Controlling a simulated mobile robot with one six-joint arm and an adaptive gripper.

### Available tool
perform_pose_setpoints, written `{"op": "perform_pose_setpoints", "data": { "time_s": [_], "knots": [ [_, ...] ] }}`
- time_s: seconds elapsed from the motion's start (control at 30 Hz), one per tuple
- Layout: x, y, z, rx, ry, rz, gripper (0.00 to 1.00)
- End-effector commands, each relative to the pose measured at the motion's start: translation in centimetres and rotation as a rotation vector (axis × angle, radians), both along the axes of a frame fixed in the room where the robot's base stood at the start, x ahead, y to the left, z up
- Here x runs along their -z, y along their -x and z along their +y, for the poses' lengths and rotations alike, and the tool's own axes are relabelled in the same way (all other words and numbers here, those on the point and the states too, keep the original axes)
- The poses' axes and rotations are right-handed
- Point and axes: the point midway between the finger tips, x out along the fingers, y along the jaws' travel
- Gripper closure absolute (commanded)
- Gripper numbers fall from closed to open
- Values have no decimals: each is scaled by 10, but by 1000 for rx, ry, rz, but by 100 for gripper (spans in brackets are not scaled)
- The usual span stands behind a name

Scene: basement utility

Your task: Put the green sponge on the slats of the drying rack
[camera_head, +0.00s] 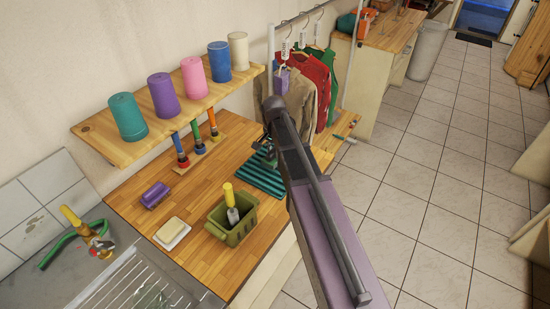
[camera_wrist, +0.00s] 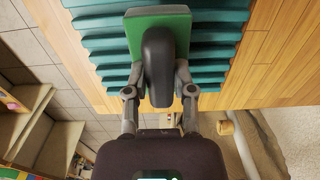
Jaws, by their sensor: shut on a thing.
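The green sponge (camera_wrist: 146,20) is held in my gripper (camera_wrist: 159,62), with the fingers shut on it. In the wrist view it lies over the teal slats of the drying rack (camera_wrist: 95,42); I cannot tell whether it touches them. In the head view the drying rack (camera_head: 262,180) lies on the wooden counter. My gripper (camera_head: 268,147) is above its back part there, and my arm hides the right side of the rack and most of the sponge.
An olive bin (camera_head: 244,225) with a yellow-handled tool stands in front of the rack. A soap dish (camera_head: 172,234) and a purple cylinder (camera_head: 155,195) lie to the left. A shelf (camera_head: 205,100) with several cups hangs above the counter. Clothes (camera_head: 317,85) hang behind my arm.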

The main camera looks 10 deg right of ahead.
Motion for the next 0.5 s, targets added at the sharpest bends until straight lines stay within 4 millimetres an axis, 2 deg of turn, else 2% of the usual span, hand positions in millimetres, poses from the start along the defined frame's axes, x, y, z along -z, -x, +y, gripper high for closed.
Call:
{"op": "perform_pose_setpoints", "data": {
  "time_s": [0.03,0.2,0.5],
  "knots": [
    [9,0,0,0,0,0,100],
    [18,0,0,0,0,0,100],
    [19,0,0,0,0,0,100]
  ]
}}
